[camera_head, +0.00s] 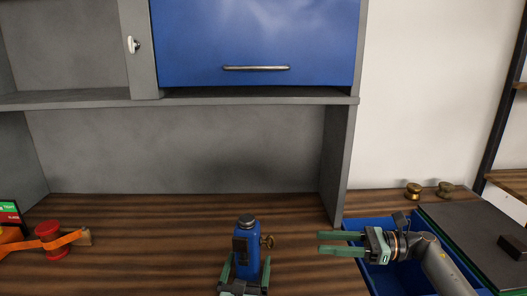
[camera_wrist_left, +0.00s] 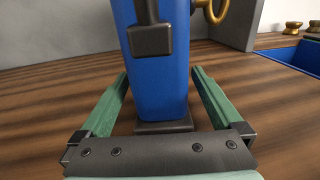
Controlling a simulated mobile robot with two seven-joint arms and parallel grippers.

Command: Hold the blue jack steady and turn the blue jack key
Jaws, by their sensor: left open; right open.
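The blue jack (camera_head: 246,246) stands upright on the wooden table, with a dark cap on top; it fills the middle of the left wrist view (camera_wrist_left: 160,85). The brass jack key (camera_head: 267,241) sticks out of its right side, and its ring shows in the left wrist view (camera_wrist_left: 214,10). My left gripper (camera_head: 246,278) is open, with its green fingers on both sides of the jack and visible gaps between. My right gripper (camera_head: 322,243) is open and empty, right of the key, with its fingers pointing left towards it.
A blue bin (camera_head: 354,226) lies under my right arm. Brass knobs (camera_head: 413,190) stand behind it. A dark board (camera_head: 470,235) is at the right. A red spool with an orange belt (camera_head: 52,238) sits at the left. A grey shelf with a blue cabinet door (camera_head: 255,45) rises behind.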

